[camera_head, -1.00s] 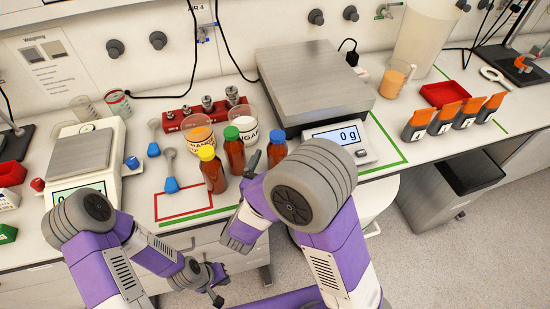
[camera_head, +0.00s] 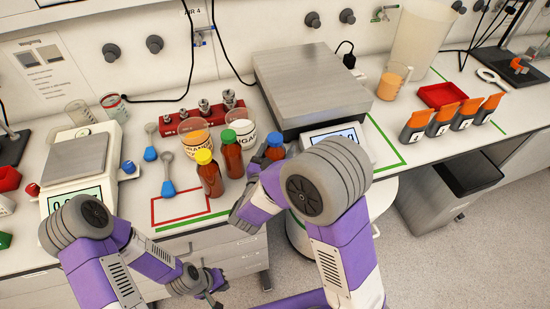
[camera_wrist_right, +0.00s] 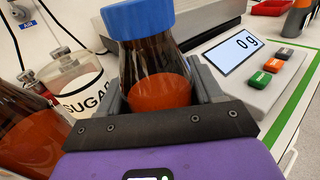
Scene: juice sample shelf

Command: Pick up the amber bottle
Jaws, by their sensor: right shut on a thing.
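Three amber bottles stand on the bench in the head view: one with a yellow cap (camera_head: 210,178), one with a green cap (camera_head: 232,160), and one with a blue cap (camera_head: 275,150). My right gripper (camera_wrist_right: 160,88) is shut on the blue-capped bottle, with one finger on each side of its body in the right wrist view. My right arm partly hides this bottle in the head view. I cannot tell whether its base touches the bench. My left gripper (camera_head: 213,290) is open and empty, low in front of the bench edge.
A sugar jar (camera_wrist_right: 78,85) and another amber bottle (camera_wrist_right: 30,140) are left of the held bottle. A large scale (camera_head: 310,85) is behind it, its display (camera_wrist_right: 230,52) reading 0 g. A red-outlined area (camera_head: 180,207) is bare. Orange-topped containers (camera_head: 440,120) stand at right.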

